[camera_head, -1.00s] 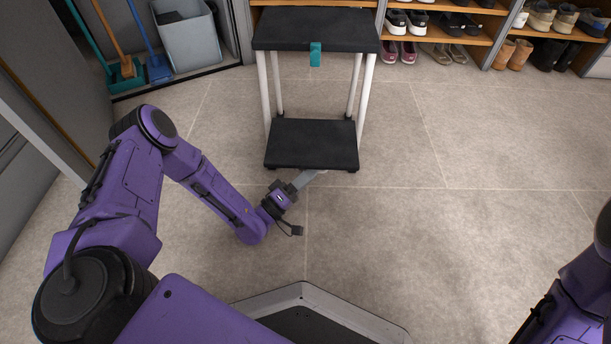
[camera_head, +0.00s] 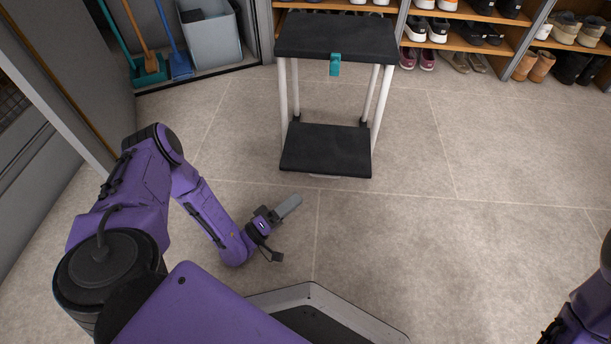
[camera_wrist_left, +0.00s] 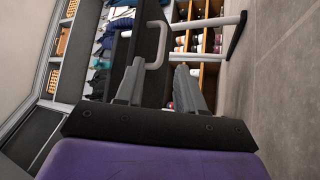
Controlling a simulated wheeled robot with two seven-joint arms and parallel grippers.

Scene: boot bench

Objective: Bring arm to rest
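My left arm (camera_head: 207,217) is purple and reaches in from the left, low over the floor. Its left gripper (camera_head: 293,204) points toward the step stool (camera_head: 325,150) and is apart from it in the picture. In the left wrist view the two grey fingers of the gripper (camera_wrist_left: 160,76) are spread, with nothing between them. The stool has black treads and white legs and stands upright. Only part of my right arm (camera_head: 585,310) shows at the right edge, and its gripper is out of view.
A teal clip (camera_head: 335,65) hangs on the stool's top tread (camera_head: 335,36). Shoe shelves (camera_head: 470,25) line the back. Brooms and a grey bin (camera_head: 211,40) stand at the back left, near a grey door panel (camera_head: 75,60). The tiled floor (camera_head: 450,240) at right is clear.

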